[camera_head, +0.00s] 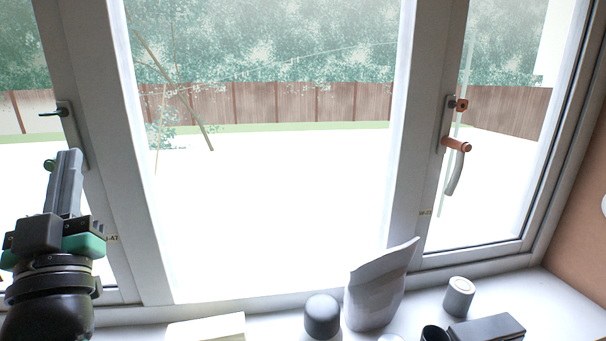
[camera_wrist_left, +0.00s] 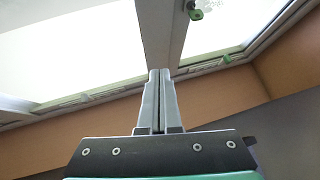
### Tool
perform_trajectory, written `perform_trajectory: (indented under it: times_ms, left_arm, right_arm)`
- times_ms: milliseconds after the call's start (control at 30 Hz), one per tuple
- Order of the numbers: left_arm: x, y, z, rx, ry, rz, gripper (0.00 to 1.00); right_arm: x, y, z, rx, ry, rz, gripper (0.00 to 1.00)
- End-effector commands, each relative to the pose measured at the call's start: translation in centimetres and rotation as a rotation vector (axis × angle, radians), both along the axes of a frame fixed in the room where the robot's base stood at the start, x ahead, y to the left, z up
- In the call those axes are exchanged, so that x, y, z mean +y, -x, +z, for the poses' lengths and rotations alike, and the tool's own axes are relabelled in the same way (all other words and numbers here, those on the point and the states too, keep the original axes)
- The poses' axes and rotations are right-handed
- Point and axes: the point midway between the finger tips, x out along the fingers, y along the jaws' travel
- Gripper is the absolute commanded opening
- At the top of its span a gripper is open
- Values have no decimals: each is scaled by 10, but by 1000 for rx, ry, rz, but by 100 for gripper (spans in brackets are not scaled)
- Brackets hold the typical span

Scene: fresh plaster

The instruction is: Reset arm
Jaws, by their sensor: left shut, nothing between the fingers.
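My left gripper (camera_head: 68,165) stands upright at the lower left of the head view, in front of the left window frame. Its fingers are shut with nothing between them. In the left wrist view the two grey fingers (camera_wrist_left: 159,75) lie together and point toward a window frame post. A dark window handle (camera_head: 55,113) is on the left frame just above the fingertips in the head view; I cannot tell how far apart they are in depth. My right gripper is in neither view.
The right window frame carries an orange and grey handle (camera_head: 455,146). On the white sill stand a grey bag (camera_head: 378,290), a dark round-topped object (camera_head: 322,315), a small grey cylinder (camera_head: 459,297), a dark box (camera_head: 487,329) and a pale block (camera_head: 206,328).

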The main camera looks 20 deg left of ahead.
Motion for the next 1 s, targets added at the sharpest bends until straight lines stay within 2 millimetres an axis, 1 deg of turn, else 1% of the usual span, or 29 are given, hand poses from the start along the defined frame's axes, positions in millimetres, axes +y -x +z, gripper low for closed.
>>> perform_trajectory:
  times_ms: [33, 67, 100, 167, 200, 233, 300, 367, 433, 1000]
  left_arm:
    - [-43, 1, 26, -43, 7, -132, 0]
    - [-66, 4, 34, -62, 10, -211, 0]
    - [-95, 11, 45, -90, 11, -314, 0]
    - [-135, 24, 58, -121, 2, -458, 0]
    - [-157, 35, 64, -138, -10, -540, 0]
    - [-170, 43, 67, -149, -23, -594, 0]
    - [-190, 61, 69, -162, -63, -683, 0]
    - [-200, 68, 70, -159, -91, -721, 0]
    - [-206, 66, 67, -135, -113, -735, 0]
    - [-204, 64, 67, -129, -118, -719, 0]
  right_arm:
    - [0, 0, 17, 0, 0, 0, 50]
    - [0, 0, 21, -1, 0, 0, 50]
    - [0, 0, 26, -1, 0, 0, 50]
    - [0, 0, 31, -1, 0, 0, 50]
    - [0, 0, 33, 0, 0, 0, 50]
    - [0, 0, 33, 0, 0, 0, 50]
    - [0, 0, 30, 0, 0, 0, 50]
    - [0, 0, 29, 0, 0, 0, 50]
    - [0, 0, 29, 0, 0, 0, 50]
    - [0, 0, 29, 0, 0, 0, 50]
